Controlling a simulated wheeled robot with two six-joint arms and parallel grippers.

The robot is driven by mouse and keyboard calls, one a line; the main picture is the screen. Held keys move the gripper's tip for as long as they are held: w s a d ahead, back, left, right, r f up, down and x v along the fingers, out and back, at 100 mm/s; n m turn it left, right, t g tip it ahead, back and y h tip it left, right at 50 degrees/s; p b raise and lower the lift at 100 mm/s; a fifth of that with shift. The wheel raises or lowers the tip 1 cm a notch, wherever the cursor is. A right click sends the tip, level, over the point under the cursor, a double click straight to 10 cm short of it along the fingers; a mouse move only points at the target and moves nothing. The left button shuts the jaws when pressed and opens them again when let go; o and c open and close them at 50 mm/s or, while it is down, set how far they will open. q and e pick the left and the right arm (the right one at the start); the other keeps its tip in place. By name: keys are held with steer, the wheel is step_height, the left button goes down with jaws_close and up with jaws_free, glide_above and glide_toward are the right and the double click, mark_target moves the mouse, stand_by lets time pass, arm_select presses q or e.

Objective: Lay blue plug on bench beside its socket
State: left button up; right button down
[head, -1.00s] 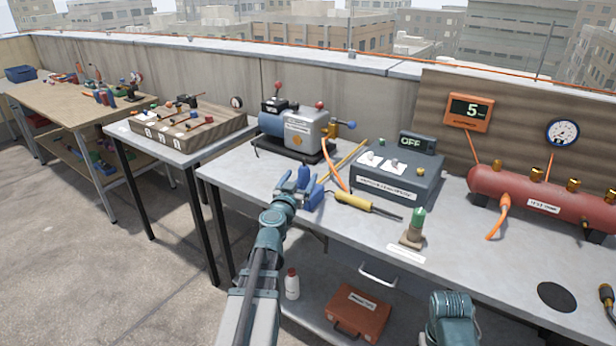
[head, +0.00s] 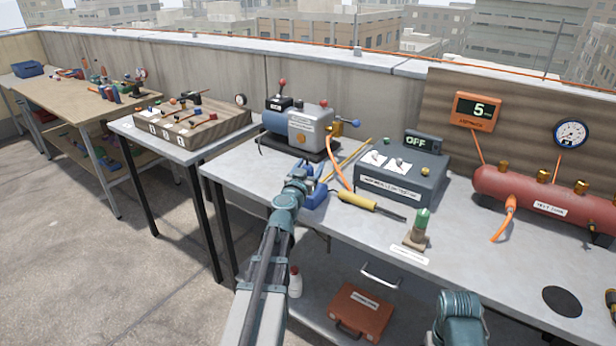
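My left gripper (head: 307,176) is over the front left part of the grey bench (head: 385,229). A blue piece (head: 316,194) shows right at its fingers, low on the bench top. It may be the blue plug, but the fingers and wrist partly cover it. I cannot tell whether the fingers are closed on it or only beside it. No socket can be made out for sure; one may be hidden behind the gripper. My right arm shows only as a link at the bottom edge, and its gripper is out of view.
A yellow-handled tool (head: 360,201) lies just right of the gripper. Behind are a pump (head: 306,130) and a grey tester (head: 402,177) reading OFF. A green-topped post (head: 419,228) stands near the front edge. A red tank (head: 545,203) is at right.

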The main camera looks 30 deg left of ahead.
arm_select(q)
jaws_close()
steer(key=shift+r, duration=0.2)
